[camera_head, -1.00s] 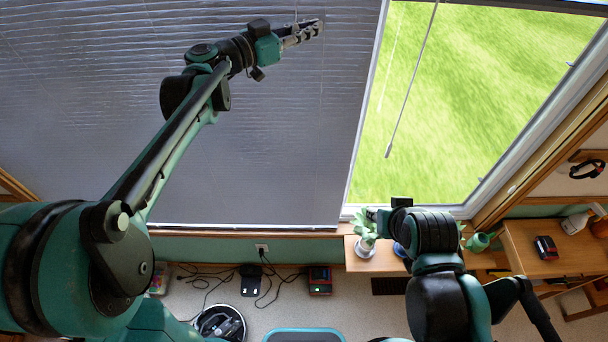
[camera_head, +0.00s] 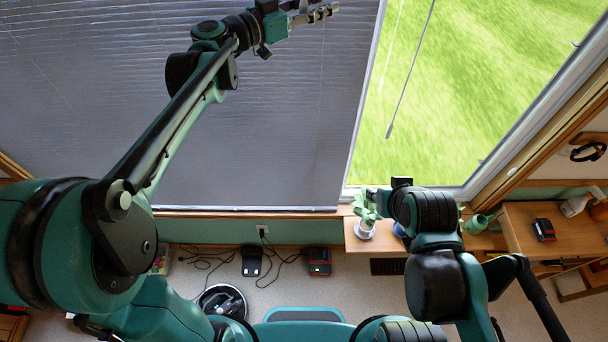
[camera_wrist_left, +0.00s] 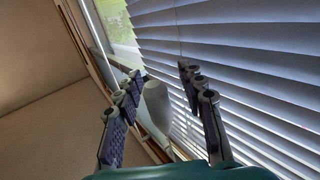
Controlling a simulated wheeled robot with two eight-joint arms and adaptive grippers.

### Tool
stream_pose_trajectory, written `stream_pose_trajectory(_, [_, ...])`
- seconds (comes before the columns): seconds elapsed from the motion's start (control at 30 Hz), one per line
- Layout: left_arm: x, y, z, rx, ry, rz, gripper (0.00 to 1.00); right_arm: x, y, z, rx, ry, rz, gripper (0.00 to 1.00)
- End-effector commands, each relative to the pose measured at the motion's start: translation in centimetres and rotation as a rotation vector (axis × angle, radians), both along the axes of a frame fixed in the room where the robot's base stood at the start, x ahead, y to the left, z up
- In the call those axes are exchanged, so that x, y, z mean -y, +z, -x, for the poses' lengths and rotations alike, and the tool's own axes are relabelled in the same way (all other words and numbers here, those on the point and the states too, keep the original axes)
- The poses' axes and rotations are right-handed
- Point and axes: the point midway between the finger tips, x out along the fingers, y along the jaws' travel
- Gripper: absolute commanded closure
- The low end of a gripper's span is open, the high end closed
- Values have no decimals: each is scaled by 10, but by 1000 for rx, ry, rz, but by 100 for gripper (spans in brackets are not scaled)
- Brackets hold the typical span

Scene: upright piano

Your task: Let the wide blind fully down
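The wide blind (camera_head: 250,150), grey and slatted, covers the left window. Its bottom edge lies close to the wooden sill. My left gripper (camera_head: 318,14) is in front of the blind at the top of the head view. In the left wrist view its two fingers (camera_wrist_left: 160,72) are apart. A pale, tapered handle or tassel (camera_wrist_left: 155,105) shows between them, nearer the left finger; I cannot tell whether it touches. Blind slats (camera_wrist_left: 240,60) fill the right of that view. My right gripper (camera_head: 376,196) is low, by the potted plant, its fingers mostly hidden.
The right window (camera_head: 480,90) is uncovered, with a thin wand (camera_head: 410,80) hanging before it. A potted plant (camera_head: 364,232) stands on a small wooden shelf. A wooden desk (camera_head: 520,222) is at right. Cables, chargers and a round dark device (camera_head: 222,302) lie on the floor.

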Motion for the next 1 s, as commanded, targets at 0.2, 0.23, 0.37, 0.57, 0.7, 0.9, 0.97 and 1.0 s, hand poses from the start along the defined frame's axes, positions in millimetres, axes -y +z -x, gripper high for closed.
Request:
stream_pose_trajectory(0.2, [-1, 0, 1, 0, 0, 0, 60, 0, 0, 0, 0, 0, 0, 68])
stream_pose_trajectory(0.23, [-2, 0, 1, 0, 1, 0, 60, 0, 0, 0, 0, 0, 0, 68])
stream_pose_trajectory(0.37, [-10, 0, 6, 0, 3, 0, 60, 0, 0, 0, 0, 0, 0, 68])
stream_pose_trajectory(0.57, [-27, 0, 19, 0, 3, 0, 60, 0, -1, 0, 0, 0, 0, 68])
stream_pose_trajectory(0.7, [-38, 0, 27, 0, 2, 0, 60, 0, -1, 0, 0, 0, 0, 68])
stream_pose_trajectory(0.9, [-41, 0, 30, 0, 0, 0, 60, 0, -1, 0, 0, 0, 0, 68])
stream_pose_trajectory(0.97, [-41, 0, 30, 0, 0, 0, 60, 0, -1, 0, 0, 0, 0, 68])
stream_pose_trajectory(1.0, [-41, 0, 30, 0, 0, 0, 60, 0, -1, 0, 0, 0, 0, 68])
